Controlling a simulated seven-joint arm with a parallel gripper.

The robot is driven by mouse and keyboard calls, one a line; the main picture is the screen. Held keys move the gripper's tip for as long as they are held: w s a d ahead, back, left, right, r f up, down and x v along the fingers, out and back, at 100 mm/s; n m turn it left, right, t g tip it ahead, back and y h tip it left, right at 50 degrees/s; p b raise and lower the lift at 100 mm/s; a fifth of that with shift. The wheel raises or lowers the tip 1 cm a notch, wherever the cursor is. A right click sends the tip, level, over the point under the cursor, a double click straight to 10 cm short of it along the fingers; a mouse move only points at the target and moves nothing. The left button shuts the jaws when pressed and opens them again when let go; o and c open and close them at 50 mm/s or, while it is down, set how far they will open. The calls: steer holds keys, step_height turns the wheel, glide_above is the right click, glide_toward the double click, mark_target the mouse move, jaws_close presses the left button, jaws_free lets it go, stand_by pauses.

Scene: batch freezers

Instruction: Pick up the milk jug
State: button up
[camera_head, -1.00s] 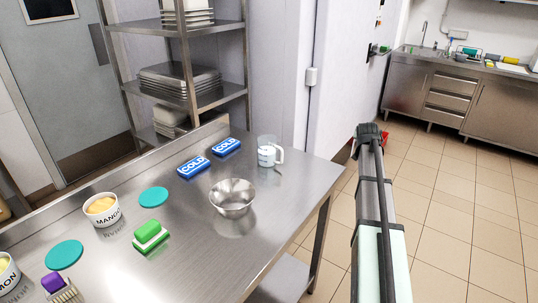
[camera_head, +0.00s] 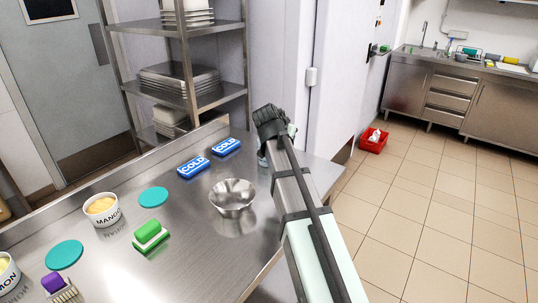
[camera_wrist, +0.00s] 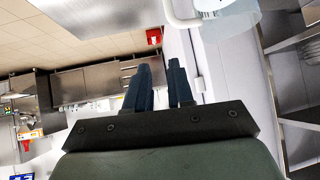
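The milk jug is a clear jug with a white handle. In the head view my arm hides most of it, and only a sliver of its left side (camera_head: 262,159) shows on the steel table (camera_head: 185,235). In the wrist view the jug (camera_wrist: 230,22) is at the top right, cut by the edge, with its handle toward the left. My gripper (camera_wrist: 160,66) has its two dark fingers apart with nothing between them. The jug is beyond and to the right of the fingertips, not touching them. In the head view my wrist covers the fingers.
A steel bowl (camera_head: 232,199) stands left of my arm. Two blue COLD packs (camera_head: 210,158), a green sponge (camera_head: 150,233), teal discs (camera_head: 153,197) and a mango tub (camera_head: 102,209) lie further left. A red bin (camera_head: 373,141) is on the floor at right.

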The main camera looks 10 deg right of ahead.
steer(key=s+a, duration=0.4)
steer(key=a, duration=0.2)
steer(key=shift+g, duration=0.4)
steer(key=x, duration=0.9)
steer(key=shift+s+a+f, duration=0.15)
steer(key=shift+s+f, duration=0.05)
steer(key=shift+s, duration=0.05)
steer(key=shift+x, duration=2.55)
steer(key=shift+a, duration=0.15)
steer(key=shift+c, duration=0.2)
jaws_close()
